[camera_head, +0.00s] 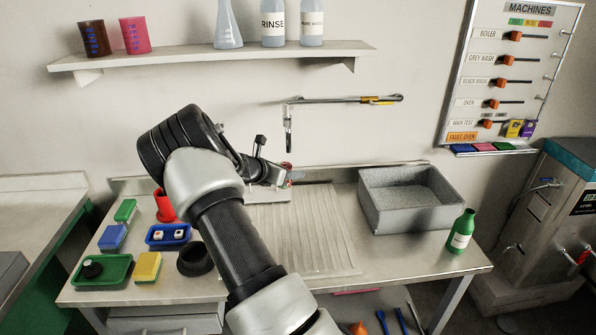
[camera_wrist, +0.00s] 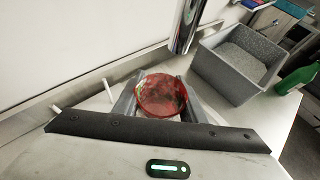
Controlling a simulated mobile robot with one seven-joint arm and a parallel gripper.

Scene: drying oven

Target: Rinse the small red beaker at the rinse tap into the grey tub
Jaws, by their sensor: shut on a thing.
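My gripper (camera_head: 284,178) is shut on the small red beaker (camera_wrist: 163,95). The wrist view looks into the beaker's open round mouth, with a finger on each side; its inside is mottled dark red. In the head view only a bit of red shows at the gripper, mostly hidden by my wrist. The rinse tap (camera_head: 288,118) comes from the wall above, and its metal spout (camera_wrist: 187,22) hangs just beyond the beaker in the wrist view. The grey tub (camera_head: 378,212) stands to the right on the bench; it also shows in the wrist view (camera_wrist: 225,78).
A green bottle (camera_head: 461,232) stands beside the tub near the bench's right edge. A ribbed drainboard (camera_head: 310,240) lies below my gripper. Sponges, a blue tray (camera_head: 158,243) and a red object (camera_head: 164,206) crowd the left. A shelf (camera_head: 190,58) holds beakers and bottles above.

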